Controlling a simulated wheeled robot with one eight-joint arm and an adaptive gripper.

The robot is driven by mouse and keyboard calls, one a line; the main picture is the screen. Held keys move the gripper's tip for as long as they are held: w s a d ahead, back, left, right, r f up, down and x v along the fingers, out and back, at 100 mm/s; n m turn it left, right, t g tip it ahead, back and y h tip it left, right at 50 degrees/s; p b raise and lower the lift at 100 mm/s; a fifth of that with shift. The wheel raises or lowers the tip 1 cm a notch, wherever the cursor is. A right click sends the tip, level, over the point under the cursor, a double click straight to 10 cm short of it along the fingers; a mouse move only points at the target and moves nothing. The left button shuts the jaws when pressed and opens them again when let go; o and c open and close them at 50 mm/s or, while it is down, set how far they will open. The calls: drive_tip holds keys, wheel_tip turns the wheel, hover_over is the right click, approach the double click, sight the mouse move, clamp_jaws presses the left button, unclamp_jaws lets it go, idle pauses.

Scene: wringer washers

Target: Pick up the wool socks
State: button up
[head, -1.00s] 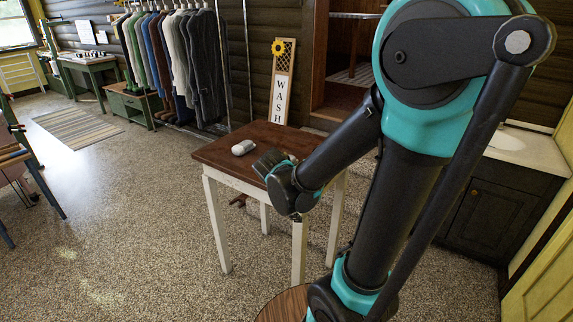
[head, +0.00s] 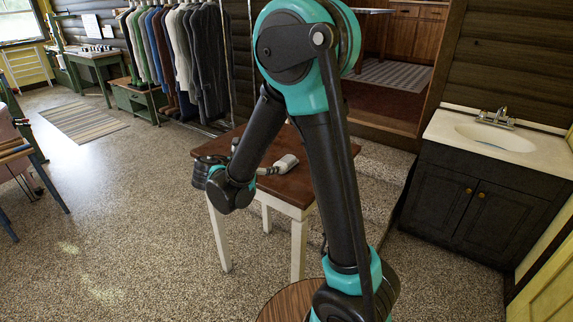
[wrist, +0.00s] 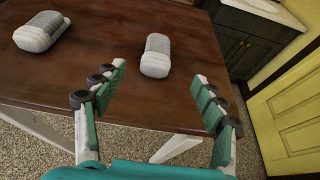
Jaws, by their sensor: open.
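My gripper (wrist: 160,74) is open and empty, its two teal-padded fingers spread above the near edge of the brown table. A grey and white rolled bundle (wrist: 156,56), which looks like wool socks, lies on the table just beyond and between the fingertips, apart from them. A second, similar bundle (wrist: 42,31) lies to the left. I cannot tell for sure which one is the wool socks. In the head view, a pale bundle (head: 287,162) shows on the table right of my forearm; my arm hides part of the tabletop.
The brown tabletop (wrist: 95,70) has white legs and is mostly bare between the bundles. A dark cabinet with a white sink (head: 490,132) stands at the right. A clothes rack with hanging sweaters (head: 185,60) is behind. The speckled floor at the left is open.

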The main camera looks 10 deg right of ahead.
drive_tip(key=x, duration=0.8)
drive_tip(key=shift+w+d+f, duration=0.1)
drive_tip(key=shift+w+d, duration=0.05)
drive_tip(key=shift+d, duration=0.05)
drive_tip(key=shift+x, duration=2.55)
drive_tip(key=shift+w+a, duration=0.1)
drive_tip(key=shift+w, duration=0.05)
drive_tip(key=c, duration=1.3)
drive_tip(key=shift+o, duration=0.2)
drive_tip(key=shift+r, duration=0.2)
wheel_tip(320, 180, up, 19)
drive_tip(key=n+t+y, duration=0.2)
drive_tip(key=n, duration=0.1)
hover_over(285, 160)
drive_tip(key=w+d, duration=0.2)
drive_tip(key=w, duration=0.2)
drive_tip(key=f, duration=0.9)
drive_tip(key=shift+s+d+f, duration=0.15)
drive_tip(key=shift+s+f, duration=0.1)
drive_tip(key=f+y, duration=0.1)
drive_tip(key=f, duration=0.1)
drive_tip(key=d+f+n+y, duration=0.1)
drive_tip(key=f, duration=0.1)
drive_tip(key=f+n+t+y, duration=0.1)
drive_tip(key=f, duration=0.1)
drive_tip(key=shift+d, duration=0.35)
drive_tip(key=shift+d+f+n+y, duration=0.1)
drive_tip(key=shift+f+n+y, duration=0.2)
drive_tip(key=shift+f, duration=0.1)
